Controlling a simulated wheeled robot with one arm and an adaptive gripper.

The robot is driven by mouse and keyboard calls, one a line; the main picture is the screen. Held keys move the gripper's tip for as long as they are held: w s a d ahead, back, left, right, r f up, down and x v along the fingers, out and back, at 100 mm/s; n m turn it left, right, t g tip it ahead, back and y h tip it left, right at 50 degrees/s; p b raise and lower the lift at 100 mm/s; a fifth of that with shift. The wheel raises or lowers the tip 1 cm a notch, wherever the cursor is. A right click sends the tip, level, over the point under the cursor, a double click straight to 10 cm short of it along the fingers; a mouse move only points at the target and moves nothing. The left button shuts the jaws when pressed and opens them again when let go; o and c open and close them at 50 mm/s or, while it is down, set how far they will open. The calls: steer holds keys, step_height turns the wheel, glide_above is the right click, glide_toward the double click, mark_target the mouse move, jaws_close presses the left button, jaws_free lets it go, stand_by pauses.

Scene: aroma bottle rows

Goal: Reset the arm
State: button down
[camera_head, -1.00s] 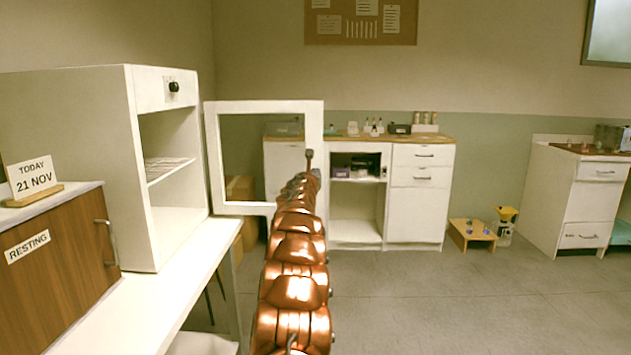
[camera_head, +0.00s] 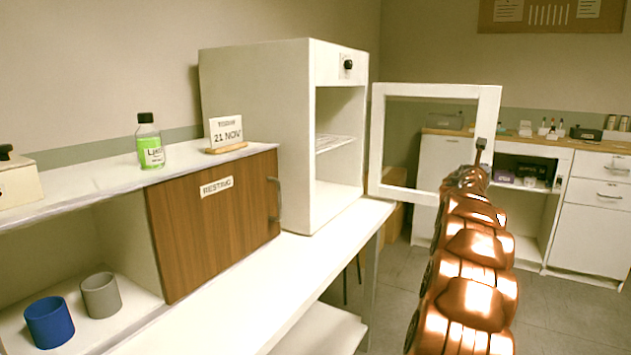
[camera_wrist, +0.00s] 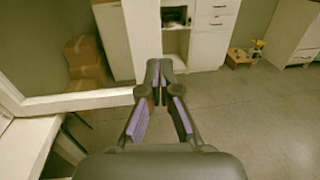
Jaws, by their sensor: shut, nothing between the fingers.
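My copper-coloured arm reaches forward on the right of the head view. My gripper (camera_wrist: 153,68) shows in the wrist view with its two dark, purple-padded fingers together at the tips and nothing between them. In the head view the end of the arm overlaps the lower right of the open cabinet's white door frame (camera_head: 489,130). In the wrist view the gripper is over the floor, to the right of the door frame (camera_wrist: 75,101). I cannot tell the gap between the arm and the frame.
The white cabinet (camera_head: 255,100) stands open on the white counter. A green-labelled bottle (camera_head: 150,150) and a date sign (camera_head: 226,132) stand on the shelf unit. A blue cup (camera_head: 50,322) and a grey cup (camera_head: 101,296) sit in its open compartment. Cardboard boxes (camera_wrist: 85,60) stand left below.

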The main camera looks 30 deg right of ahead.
steer(key=w+a+f+m+y, duration=0.1)
steer(key=w+a+f+m, duration=0.15)
steer(key=a, duration=0.55)
steer(key=w+a+f+m+g+y, duration=0.15)
steer(key=a+m, duration=0.25)
steer(key=a, duration=0.4)
steer(key=w+a+f+m+t+y, duration=0.1)
steer(key=w+a+f+m+y, duration=0.15)
steer(key=a, duration=0.45)
steer(key=s+a+f+m+g+y, duration=0.1)
steer(key=s+a+f+m, duration=0.1)
steer(key=a+f, duration=0.35)
steer(key=s+a+f+m+g+y, duration=0.1)
steer(key=a+f+m+y, duration=0.1)
steer(key=a, duration=0.6)
steer(key=s+a+f+m+g+y, duration=0.25)
steer(key=s+a+f, duration=0.25)
steer(key=s+a, duration=0.65)
steer(key=s+a+f+m+g+y, duration=0.1)
steer(key=s+a+f+m+y, duration=0.3)
steer(key=s+a, duration=0.7)
steer(key=s+a+f+m+g+y, duration=0.25)
steer(key=s+a+f, duration=0.4)
steer(key=a, duration=0.95)
step_height(320, 180, up, 26)
steer(key=s+p, duration=0.1)
steer(key=p, duration=2.2)
steer(key=shift+s+d+t, duration=0.25)
steer(key=shift+s+t, duration=0.1)
steer(key=shift+t, duration=0.1)
